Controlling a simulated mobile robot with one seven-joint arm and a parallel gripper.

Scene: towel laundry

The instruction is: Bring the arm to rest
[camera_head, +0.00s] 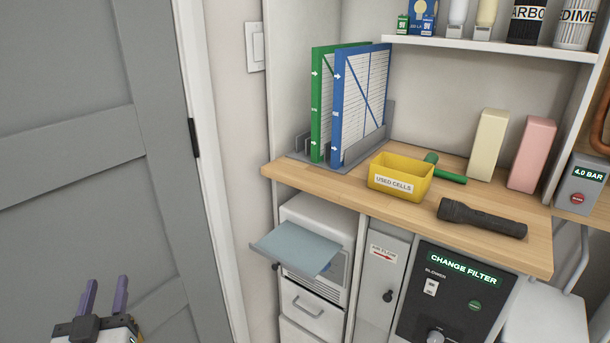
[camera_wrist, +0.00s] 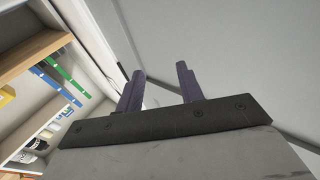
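My gripper (camera_head: 106,296) is at the lower left of the head view, in front of the grey door. Its two purple fingers are apart, with nothing between them. In the wrist view the fingers (camera_wrist: 160,90) also stand apart and empty, pointing toward the door and its white frame. My gripper is well to the left of the wooden counter and touches nothing that I can see.
A grey door (camera_head: 70,150) fills the left. The wooden counter (camera_head: 300,182) holds green (camera_head: 321,110) and blue filters (camera_head: 360,105), a yellow bin (camera_head: 385,183) and a black flashlight (camera_head: 482,218). Below, a grey-blue flap (camera_head: 297,249) juts out from a white unit.

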